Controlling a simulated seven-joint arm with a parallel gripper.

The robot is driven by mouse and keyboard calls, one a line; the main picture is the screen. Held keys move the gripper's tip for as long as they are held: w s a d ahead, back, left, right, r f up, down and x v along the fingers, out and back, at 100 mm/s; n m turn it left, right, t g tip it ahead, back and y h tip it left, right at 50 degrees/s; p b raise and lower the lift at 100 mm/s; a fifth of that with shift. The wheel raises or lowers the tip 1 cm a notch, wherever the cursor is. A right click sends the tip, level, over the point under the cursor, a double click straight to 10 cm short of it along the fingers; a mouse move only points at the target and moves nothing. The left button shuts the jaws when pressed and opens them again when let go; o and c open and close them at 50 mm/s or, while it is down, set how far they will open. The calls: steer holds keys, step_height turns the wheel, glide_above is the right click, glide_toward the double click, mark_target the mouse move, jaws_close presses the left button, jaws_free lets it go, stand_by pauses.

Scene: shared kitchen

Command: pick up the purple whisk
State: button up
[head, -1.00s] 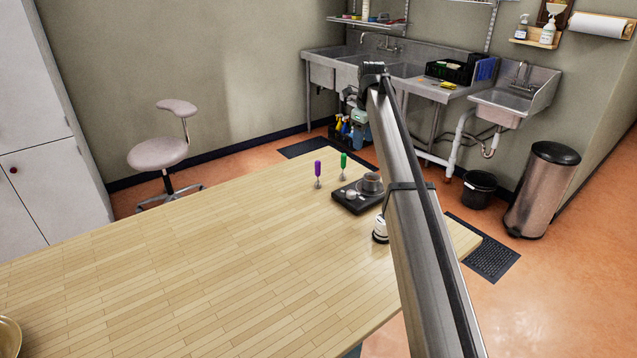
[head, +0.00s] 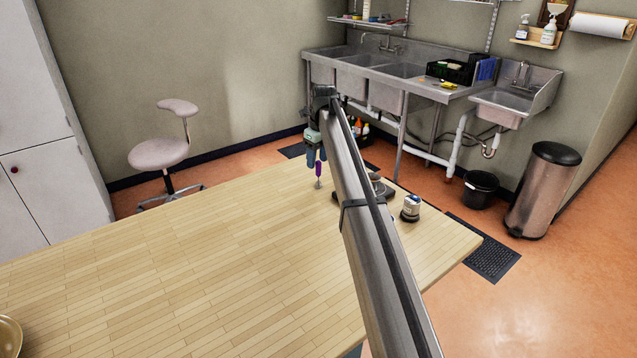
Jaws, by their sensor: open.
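The purple whisk (head: 319,170) stands upright on the wooden table (head: 190,255), near its far edge, with its purple handle up and its metal end down. My gripper (head: 316,160) is in the head view just above the whisk, pointing down. Its dark fingers are apart, and they appear around or close over the top of the handle. At this size I cannot tell whether they touch it. The green-handled whisk beside it is hidden behind my arm.
A black scale (head: 388,190) with a bowl is partly hidden behind my arm. A small jar (head: 411,208) stands to its right. A stool (head: 160,152) stands beyond the far edge, and sinks (head: 400,68) line the wall.

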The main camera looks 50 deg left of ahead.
mark_target(318, 176)
steer(key=shift+w+a+f, duration=0.1)
steer(key=shift+f, duration=1.45)
steer(key=shift+w+a+f, duration=0.1)
steer(key=shift+f, duration=1.45)
steer(key=shift+c, duration=0.2)
jaws_close()
